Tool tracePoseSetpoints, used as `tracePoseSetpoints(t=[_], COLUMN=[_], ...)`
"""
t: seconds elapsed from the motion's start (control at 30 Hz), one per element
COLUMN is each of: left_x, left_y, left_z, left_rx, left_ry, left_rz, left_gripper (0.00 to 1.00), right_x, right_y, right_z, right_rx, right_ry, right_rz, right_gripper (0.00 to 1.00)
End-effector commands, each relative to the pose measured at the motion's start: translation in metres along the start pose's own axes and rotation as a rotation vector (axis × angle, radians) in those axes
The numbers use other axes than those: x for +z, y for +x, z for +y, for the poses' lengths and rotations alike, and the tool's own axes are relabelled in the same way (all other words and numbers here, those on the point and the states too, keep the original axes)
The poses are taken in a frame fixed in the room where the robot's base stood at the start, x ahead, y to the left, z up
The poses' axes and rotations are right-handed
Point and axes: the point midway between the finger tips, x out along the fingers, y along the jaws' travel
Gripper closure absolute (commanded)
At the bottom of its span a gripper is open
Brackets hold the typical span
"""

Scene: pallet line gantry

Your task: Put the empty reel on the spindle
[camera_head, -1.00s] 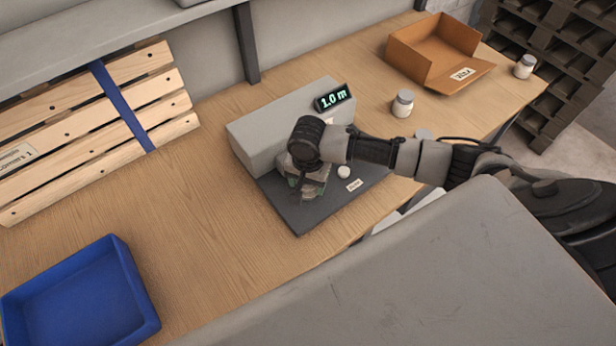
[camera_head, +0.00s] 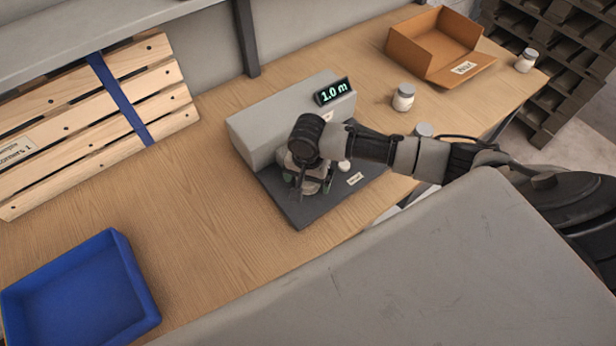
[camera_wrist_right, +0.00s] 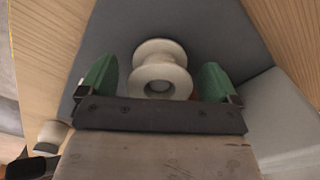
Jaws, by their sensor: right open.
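In the right wrist view a white reel (camera_wrist_right: 162,62), wide at both flanges with a narrow waist, stands between the two green fingertips of my right gripper (camera_wrist_right: 158,82). The fingers are open, with a gap visible on each side of the reel. In the head view my right gripper (camera_head: 309,186) points down over the dark base plate (camera_head: 300,213) of a grey machine (camera_head: 275,118) with a "1.0 m" display. It hides most of what is below it, so I cannot tell whether the reel sits on a spindle. My left gripper is not in view.
A small white round part (camera_head: 344,167) is on the plate beside my gripper. White jars (camera_head: 403,98) and an open cardboard box (camera_head: 433,50) stand to the right. A blue tray (camera_head: 82,290) is at lower left. The wooden table is clear between tray and machine.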

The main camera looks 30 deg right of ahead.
Motion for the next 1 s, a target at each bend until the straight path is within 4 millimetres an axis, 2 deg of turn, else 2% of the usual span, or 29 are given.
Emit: tracePoseSetpoints(t=[0.17,0.6,0.8,1.0], left_x=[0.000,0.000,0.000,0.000], left_y=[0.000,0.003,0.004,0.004], left_z=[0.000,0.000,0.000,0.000], left_rx=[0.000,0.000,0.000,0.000], left_ry=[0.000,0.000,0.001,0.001], left_rz=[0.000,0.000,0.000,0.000], left_gripper=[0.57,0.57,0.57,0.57], right_x=[0.000,0.000,0.000,0.000], right_y=[-0.013,-0.093,-0.107,-0.108], right_z=[-0.001,-0.001,0.000,0.000], right_rx=[-0.003,-0.003,-0.001,0.000], right_ry=[0.000,0.000,-0.001,0.000], right_rz=[0.001,0.000,0.001,0.000], right_gripper=[0.08,0.08,0.08,0.08])
